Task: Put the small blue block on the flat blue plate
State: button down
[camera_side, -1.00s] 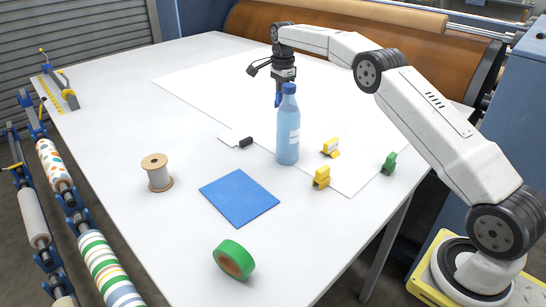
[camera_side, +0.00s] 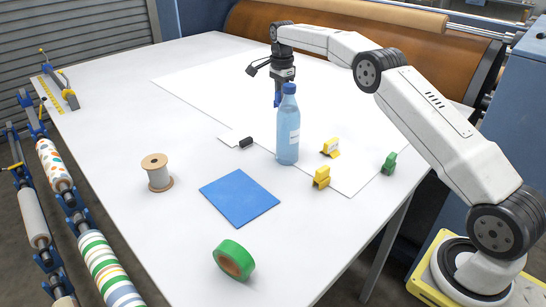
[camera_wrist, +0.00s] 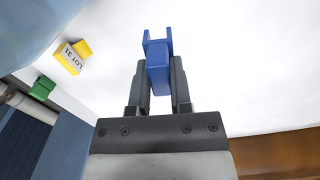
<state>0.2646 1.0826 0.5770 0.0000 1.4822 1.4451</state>
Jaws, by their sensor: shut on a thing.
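The small blue block (camera_wrist: 158,62) is between the two fingers of my gripper (camera_wrist: 158,85) in the wrist view, and the fingers are shut on it. In the side view my gripper (camera_side: 277,98) is behind the water bottle, held above the white sheet; the bottle partly hides its lower end and the block. The flat blue plate (camera_side: 239,198) lies bare on the white table, nearer the camera and to the left of the bottle. My gripper is well apart from the plate.
A blue bottle (camera_side: 288,135) stands upright between my gripper and the plate. Two yellow blocks (camera_side: 321,178) and a green one (camera_side: 389,163) lie to its right. A spool (camera_side: 157,173), green tape roll (camera_side: 234,261) and black clip (camera_side: 246,142) are also on the table.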

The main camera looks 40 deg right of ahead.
jog(key=s+a+r+n, duration=0.4)
jog(key=a+r+n, duration=0.2)
jog(key=a+n, duration=0.5)
jog(key=s+a+f+n, duration=0.3)
jog(key=s+f+n, duration=0.15)
jog(key=s, duration=0.25)
jog(key=s+a+f+n, duration=0.3)
jog(key=s+a+f, duration=0.15)
jog(key=s, duration=0.25)
jog(key=s+a+r+m, duration=0.6)
jog(key=s+m, duration=0.1)
jog(key=m, duration=1)
jog(key=shift+s+a+r, duration=0.3)
jog(key=shift+s+a, duration=0.05)
jog(key=shift+s, duration=0.05)
jog(key=shift+w, duration=0.1)
jog(key=shift+w+a+f, duration=0.4)
jog(key=shift+w+f, duration=1.15)
jog(key=shift+w, duration=0.65)
jog(key=shift+w+a+f, duration=0.4)
jog(key=shift+w+f, duration=1.15)
jog(key=shift+w, duration=0.6)
jog(key=shift+w+a+f, duration=0.4)
jog(key=shift+w+f, duration=1.15)
jog(key=shift+w, duration=0.65)
